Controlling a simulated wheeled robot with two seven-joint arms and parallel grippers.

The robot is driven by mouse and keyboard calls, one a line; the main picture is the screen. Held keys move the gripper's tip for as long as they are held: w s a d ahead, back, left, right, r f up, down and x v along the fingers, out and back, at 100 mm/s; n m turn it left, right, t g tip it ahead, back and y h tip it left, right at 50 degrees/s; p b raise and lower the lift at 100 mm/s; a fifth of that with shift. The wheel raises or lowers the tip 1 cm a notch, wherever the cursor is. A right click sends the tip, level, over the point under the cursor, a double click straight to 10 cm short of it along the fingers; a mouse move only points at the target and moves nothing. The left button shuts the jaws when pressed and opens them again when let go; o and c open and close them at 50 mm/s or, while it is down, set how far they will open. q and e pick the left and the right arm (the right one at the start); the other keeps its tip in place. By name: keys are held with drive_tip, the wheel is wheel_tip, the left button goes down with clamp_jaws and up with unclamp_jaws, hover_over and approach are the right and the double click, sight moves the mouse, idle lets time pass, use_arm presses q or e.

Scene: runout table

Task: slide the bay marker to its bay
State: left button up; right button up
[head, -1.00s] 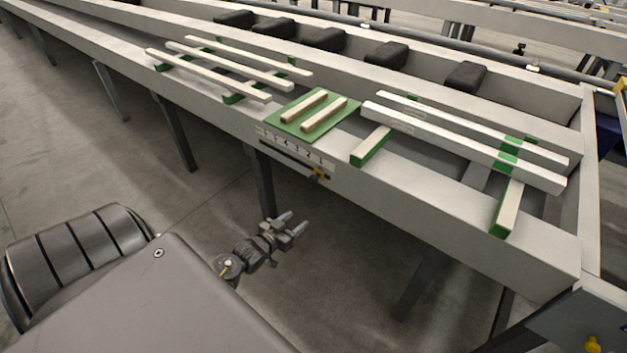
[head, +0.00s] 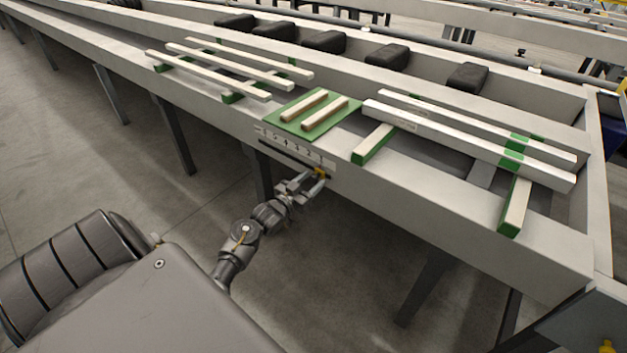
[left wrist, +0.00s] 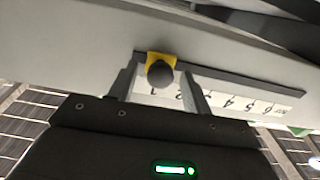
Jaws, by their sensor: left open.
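The bay marker is a yellow slider with a black round knob (left wrist: 160,72), at one end of a dark slot (left wrist: 240,76) in the table's front face. In the head view the yellow marker (head: 321,172) is at the slot's right end. A white number strip (left wrist: 245,98) runs along the slot; it appears upside down in the left wrist view, with the marker by the 1. My left gripper (head: 312,186) is at the marker, jaws open. In the left wrist view its fingers (left wrist: 160,84) stand either side of the knob, with gaps visible. My right gripper is out of view.
The runout table (head: 440,190) carries pale timber bars (head: 470,140) on green-ended bearers. A green mat (head: 318,128) with two short sticks lies above the number strip. Several black blocks (head: 323,41) line the back. Table legs (head: 175,135) stand below; the floor in front is clear.

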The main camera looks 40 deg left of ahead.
sight(287, 154)
use_arm(q)
drive_tip(key=shift+w, duration=0.85)
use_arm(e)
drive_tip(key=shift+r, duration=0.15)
use_arm(q)
drive_tip(key=shift+c, duration=0.3)
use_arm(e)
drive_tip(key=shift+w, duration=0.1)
